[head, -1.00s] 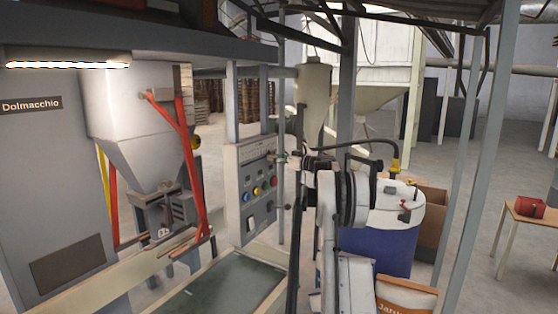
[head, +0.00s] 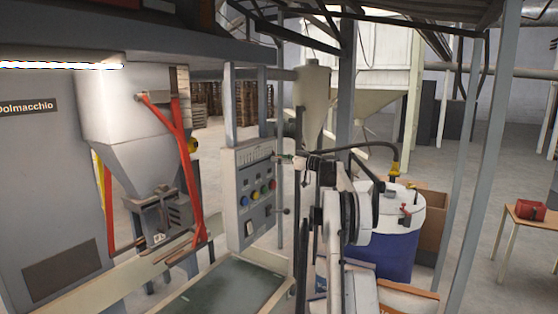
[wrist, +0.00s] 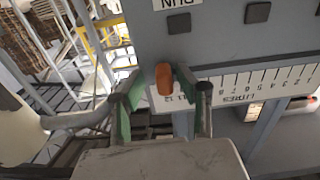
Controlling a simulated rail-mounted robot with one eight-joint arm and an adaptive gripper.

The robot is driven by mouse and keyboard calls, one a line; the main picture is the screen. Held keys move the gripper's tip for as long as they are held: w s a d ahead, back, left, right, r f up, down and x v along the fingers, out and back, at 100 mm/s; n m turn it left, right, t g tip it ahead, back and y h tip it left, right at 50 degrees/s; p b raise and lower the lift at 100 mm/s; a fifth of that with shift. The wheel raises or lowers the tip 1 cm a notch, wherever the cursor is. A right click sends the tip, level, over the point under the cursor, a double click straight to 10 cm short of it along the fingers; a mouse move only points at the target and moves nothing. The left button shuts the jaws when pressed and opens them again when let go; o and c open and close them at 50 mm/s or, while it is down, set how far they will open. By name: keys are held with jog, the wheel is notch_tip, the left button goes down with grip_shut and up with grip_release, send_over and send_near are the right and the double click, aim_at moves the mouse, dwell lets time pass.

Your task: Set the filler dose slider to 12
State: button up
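The dose slider's orange knob (wrist: 164,78) shows in the wrist view at one end of a white scale strip (wrist: 270,82), which appears upside down and is marked LITRES. The figure 12 is printed close to the knob. My gripper (wrist: 158,74) has its two green fingers on either side of the knob. They look apart, with a gap on the left and the right finger very close to the knob; contact cannot be told. In the head view, my gripper (head: 284,158) is at the upper right edge of the grey control panel (head: 240,170), and the knob is too small to make out.
The panel carries several coloured buttons (head: 256,194) below the scale. The hopper (head: 125,110) with red bars stands to the left. A blue drum (head: 385,250) with a white top stands right of my arm. A grey post (head: 482,150) rises farther right.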

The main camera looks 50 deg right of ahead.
jog(key=s+d, duration=0.1)
jog(key=s, duration=1.1)
jog(key=shift+d, duration=0.25)
jog(key=shift+f, duration=0.1)
